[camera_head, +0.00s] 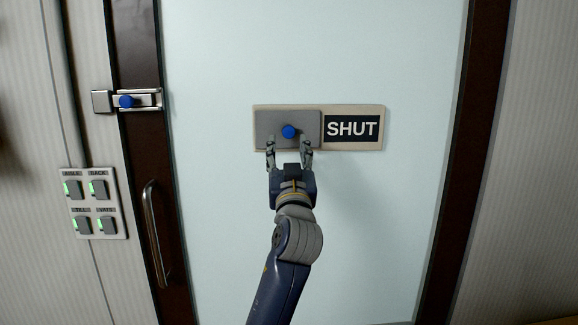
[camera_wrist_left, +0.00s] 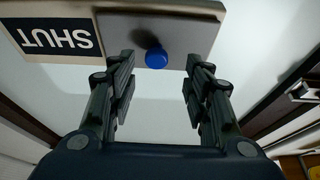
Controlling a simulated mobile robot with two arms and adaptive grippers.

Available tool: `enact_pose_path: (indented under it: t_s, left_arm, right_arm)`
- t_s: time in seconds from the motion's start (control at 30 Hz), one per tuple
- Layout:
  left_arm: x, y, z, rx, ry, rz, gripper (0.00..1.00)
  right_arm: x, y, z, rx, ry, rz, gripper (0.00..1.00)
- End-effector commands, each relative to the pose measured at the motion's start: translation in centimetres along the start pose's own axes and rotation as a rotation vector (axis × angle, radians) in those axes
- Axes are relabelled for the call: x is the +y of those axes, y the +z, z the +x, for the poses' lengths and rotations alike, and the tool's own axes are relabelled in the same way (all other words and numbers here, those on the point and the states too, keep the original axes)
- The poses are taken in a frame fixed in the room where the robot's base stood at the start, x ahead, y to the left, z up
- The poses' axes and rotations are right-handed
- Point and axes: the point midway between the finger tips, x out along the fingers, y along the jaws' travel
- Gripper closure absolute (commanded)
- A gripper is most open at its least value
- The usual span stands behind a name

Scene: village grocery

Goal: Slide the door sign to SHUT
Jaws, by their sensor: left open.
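The door sign (camera_head: 353,108) is a beige plate fixed to the pale door. Its grey sliding cover (camera_head: 267,120) sits over the left half and carries a round blue knob (camera_head: 289,131). The word SHUT (camera_head: 352,128) shows in white on black on the right half. My left gripper (camera_head: 289,150) is open, its two fingers pointing up just below the knob, one to each side. In the left wrist view the blue knob (camera_wrist_left: 156,58) lies between and beyond the open fingertips, with nothing held. Whether the fingers touch the cover is unclear. My right gripper is not in view.
A bolt with a blue knob (camera_head: 126,101) is on the dark door frame at left. Below it are a curved metal handle (camera_head: 155,235) and a panel of labelled switches (camera_head: 94,203) with green lights. The door around the sign is bare.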

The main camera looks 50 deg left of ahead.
Motion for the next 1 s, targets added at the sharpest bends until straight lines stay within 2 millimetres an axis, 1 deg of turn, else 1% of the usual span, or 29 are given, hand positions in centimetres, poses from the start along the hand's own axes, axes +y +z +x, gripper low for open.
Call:
enact_pose_path:
  t_s: [0.03, 0.1, 0.2, 0.33, 0.5, 1.0]
  left_arm:
    - [0.0, 0.1, -1.3, -0.002, 0.001, -0.002, 0.54]
    - [0.0, 0.1, -2.7, -0.003, 0.001, -0.002, 0.54]
    - [-0.1, 0.1, -4.4, -0.004, 0.0, -0.002, 0.54]
    - [-0.1, 0.1, -5.8, -0.002, -0.001, 0.0, 0.54]
    - [-0.2, 0.0, -6.4, -0.001, -0.003, 0.001, 0.54]
    - [-0.1, 0.0, -6.4, -0.001, -0.002, 0.001, 0.54]
  right_arm:
    - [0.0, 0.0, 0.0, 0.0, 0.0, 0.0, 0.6]
    - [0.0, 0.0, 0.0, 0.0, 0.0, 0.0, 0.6]
    - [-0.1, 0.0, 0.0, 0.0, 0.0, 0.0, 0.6]
    - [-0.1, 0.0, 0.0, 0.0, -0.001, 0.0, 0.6]
    - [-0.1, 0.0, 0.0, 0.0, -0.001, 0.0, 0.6]
    - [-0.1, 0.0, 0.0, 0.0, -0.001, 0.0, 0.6]
